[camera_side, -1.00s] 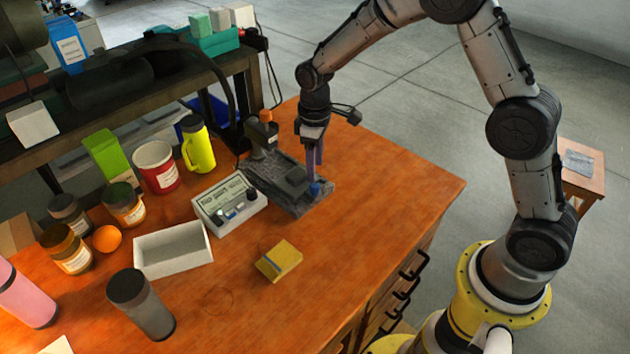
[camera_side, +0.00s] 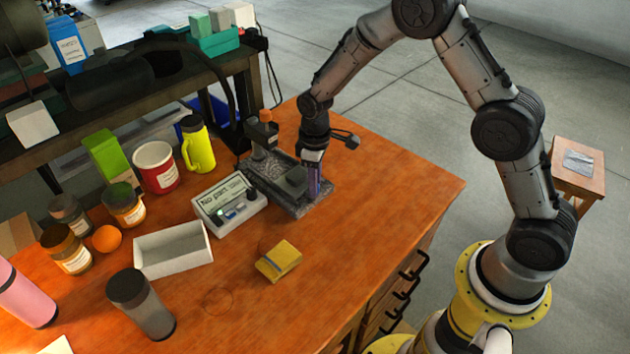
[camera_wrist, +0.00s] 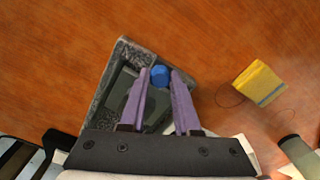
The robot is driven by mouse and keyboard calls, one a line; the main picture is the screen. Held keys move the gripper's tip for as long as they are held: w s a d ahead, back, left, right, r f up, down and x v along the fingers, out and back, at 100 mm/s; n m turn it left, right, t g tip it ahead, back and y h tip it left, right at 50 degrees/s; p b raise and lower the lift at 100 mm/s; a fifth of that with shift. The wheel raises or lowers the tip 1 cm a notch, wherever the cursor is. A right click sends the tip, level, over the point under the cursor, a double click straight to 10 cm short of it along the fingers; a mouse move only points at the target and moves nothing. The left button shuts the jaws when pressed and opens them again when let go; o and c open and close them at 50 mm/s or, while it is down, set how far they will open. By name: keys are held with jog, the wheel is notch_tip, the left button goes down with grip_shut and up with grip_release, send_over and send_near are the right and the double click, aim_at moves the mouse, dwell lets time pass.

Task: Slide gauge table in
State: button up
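The gauge (camera_side: 262,168) stands on a dark speckled stone base near the table's far edge. Its sliding table (camera_side: 293,181) is a dark grey block on the base. A blue knob (camera_wrist: 160,76) shows at the base's near end in the wrist view; in the side view it is mostly hidden behind the fingers. My gripper (camera_side: 316,190) points down at that end. In the wrist view its purple fingers (camera_wrist: 160,80) are apart, one on each side of the knob, with a small gap apparent. I cannot tell whether either finger touches it.
A grey readout box (camera_side: 229,203) beside the gauge appears to read "No part". A white open tray (camera_side: 173,250), a yellow block (camera_side: 279,260) and a dark tumbler (camera_side: 141,303) stand nearer. Jars and a yellow flask (camera_side: 197,144) are at left. The table's right side is clear.

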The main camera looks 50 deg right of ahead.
grip_shut()
dwell(1.0)
